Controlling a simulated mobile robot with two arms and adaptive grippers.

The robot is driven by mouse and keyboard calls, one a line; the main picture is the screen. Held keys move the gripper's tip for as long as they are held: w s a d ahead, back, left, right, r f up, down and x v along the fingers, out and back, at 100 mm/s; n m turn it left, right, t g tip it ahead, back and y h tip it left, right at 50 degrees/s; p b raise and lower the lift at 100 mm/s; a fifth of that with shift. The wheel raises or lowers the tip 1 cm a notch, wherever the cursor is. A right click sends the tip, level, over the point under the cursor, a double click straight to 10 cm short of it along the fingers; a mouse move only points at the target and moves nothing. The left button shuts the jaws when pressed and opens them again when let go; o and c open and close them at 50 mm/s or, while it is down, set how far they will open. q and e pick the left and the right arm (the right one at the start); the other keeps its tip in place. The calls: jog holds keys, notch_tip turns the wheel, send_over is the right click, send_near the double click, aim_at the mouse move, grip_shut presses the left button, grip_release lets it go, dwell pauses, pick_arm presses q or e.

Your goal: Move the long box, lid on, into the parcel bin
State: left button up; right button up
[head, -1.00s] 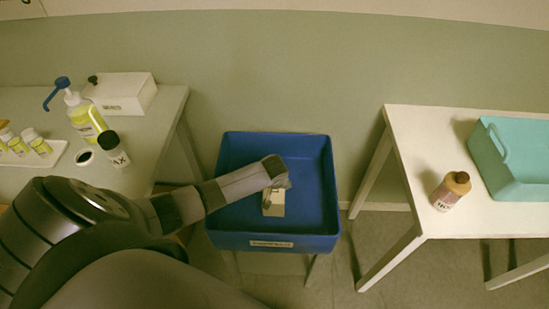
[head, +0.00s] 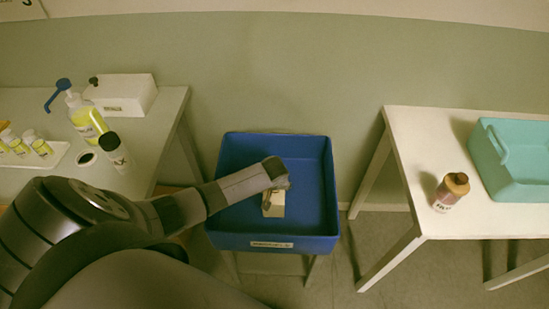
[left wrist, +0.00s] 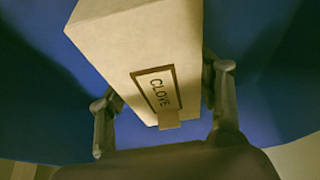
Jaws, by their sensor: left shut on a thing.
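My left gripper (head: 277,186) reaches into the blue bin (head: 314,238) and is shut on a pale long box (head: 274,209). In the left wrist view the box (left wrist: 143,48) has a dark-framed label reading CLOVE and a small tab at the label's edge. The fingers (left wrist: 164,98) sit on either side of it. The box is inside the bin's outline, over its blue floor; I cannot tell whether it touches the floor. The lid seam is not clear. My right gripper is not in view.
The left table holds a white box (head: 122,94), a pump bottle (head: 86,117), a dark-capped bottle (head: 113,150) and small bottles on a white rack. The bin's right half is empty.

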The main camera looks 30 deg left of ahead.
pick_arm(q)
jog(key=shift+f+b, duration=0.3)
jog(key=shift+f, duration=0.2)
dwell(0.3)
jog(key=o, duration=1.3)
jog(key=shift+c, duration=0.2)
notch_tip(320, 180, up, 9)
jog(key=p, duration=0.9)
jog(key=shift+p, duration=0.3)
